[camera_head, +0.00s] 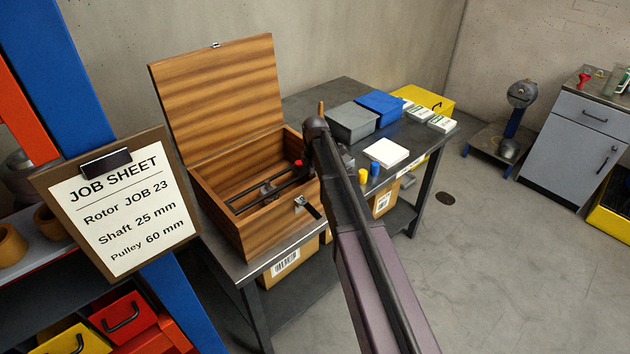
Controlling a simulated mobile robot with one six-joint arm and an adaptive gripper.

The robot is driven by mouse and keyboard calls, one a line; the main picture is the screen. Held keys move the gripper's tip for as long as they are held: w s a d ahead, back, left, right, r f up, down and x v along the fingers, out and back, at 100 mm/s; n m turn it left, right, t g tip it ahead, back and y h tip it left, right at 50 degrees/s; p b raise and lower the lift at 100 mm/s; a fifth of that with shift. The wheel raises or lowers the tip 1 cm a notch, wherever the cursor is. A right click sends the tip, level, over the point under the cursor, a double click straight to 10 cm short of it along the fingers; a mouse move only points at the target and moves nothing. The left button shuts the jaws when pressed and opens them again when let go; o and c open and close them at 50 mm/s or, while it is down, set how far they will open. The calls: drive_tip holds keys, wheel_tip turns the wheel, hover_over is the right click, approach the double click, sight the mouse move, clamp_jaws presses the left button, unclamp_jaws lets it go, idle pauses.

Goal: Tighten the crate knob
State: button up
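An open wooden crate (255,228) stands on the dark bench, with its lid (219,95) tipped up at the back. Inside lie dark rails (243,203) with small grey and dark fittings. A small red knob (299,163) shows at the right inside the crate, close beside my arm. A metal latch with a dark lever (308,206) is on the crate's front right side. My arm (350,220) reaches up from below and covers the crate's right end. I cannot make out my gripper; it seems hidden behind the arm. Contact with the knob cannot be seen.
The bench (345,92) also holds a grey box (352,122), a blue box (380,104), a white pad (386,152) and small yellow and blue bottles. A job sheet clipboard (122,205) hangs front left. Open floor lies to the right.

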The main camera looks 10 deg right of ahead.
drive_tip(key=shift+f, duration=0.1)
idle(0.3)
clamp_jaws()
